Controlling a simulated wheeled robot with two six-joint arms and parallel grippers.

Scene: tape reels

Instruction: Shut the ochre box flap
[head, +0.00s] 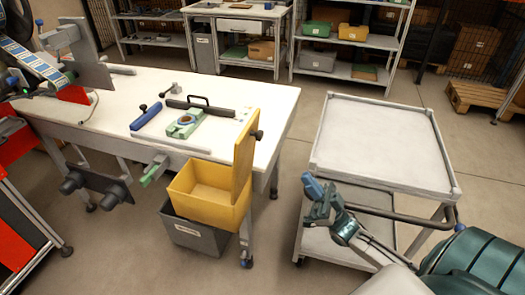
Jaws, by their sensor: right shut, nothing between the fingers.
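The ochre box (208,207) hangs at the front right of the workbench, open at the top, and its inside looks empty. Its flap (243,152) stands up, roughly vertical, along the box's right side, rising above the bench top. My right gripper (311,187) is to the right of the box and flap, clearly apart from both, over the near left side of the cart. It is shut and holds nothing. My left gripper is not in view.
A grey labelled bin (195,236) sits under the box. The white workbench (215,90) carries a green fixture (185,124), a blue bar and a black-handled bar. A cart (380,140) with an empty top stands at right. Open floor lies between bench and cart.

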